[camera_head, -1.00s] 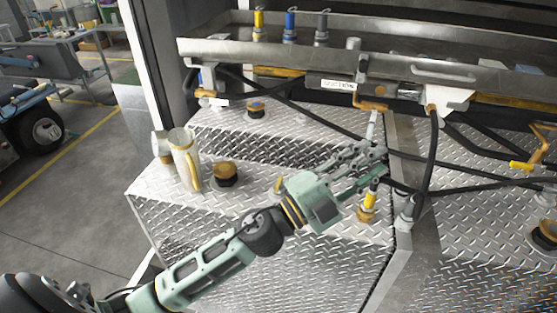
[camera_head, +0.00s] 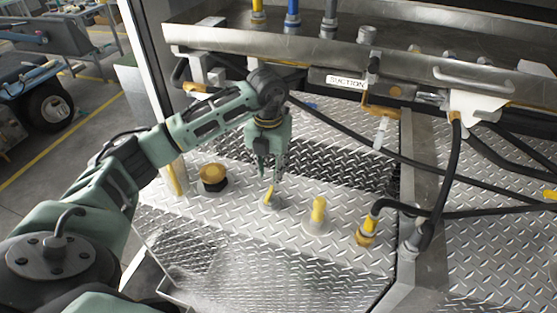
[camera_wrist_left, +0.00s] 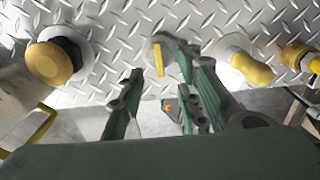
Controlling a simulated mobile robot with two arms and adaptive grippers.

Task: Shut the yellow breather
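A small yellow lever (camera_head: 271,195) stands on a round grey fitting on the diamond-plate top; it fits the yellow breather best, though no label shows. The lever also shows in the left wrist view (camera_wrist_left: 158,58), upright in the picture between the fingers. My left gripper (camera_head: 270,174) points down just above it. Its two fingers stand apart in the left wrist view (camera_wrist_left: 162,75), with nothing clearly gripped; contact with the lever cannot be told. My right gripper is not in view.
A yellow-capped black fitting (camera_head: 212,178) stands left of the lever. A yellow-topped cylinder (camera_head: 318,212) and a yellow hose coupling (camera_head: 366,232) stand to the right. Black hoses cross on the right, below a metal tray edge (camera_head: 300,50).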

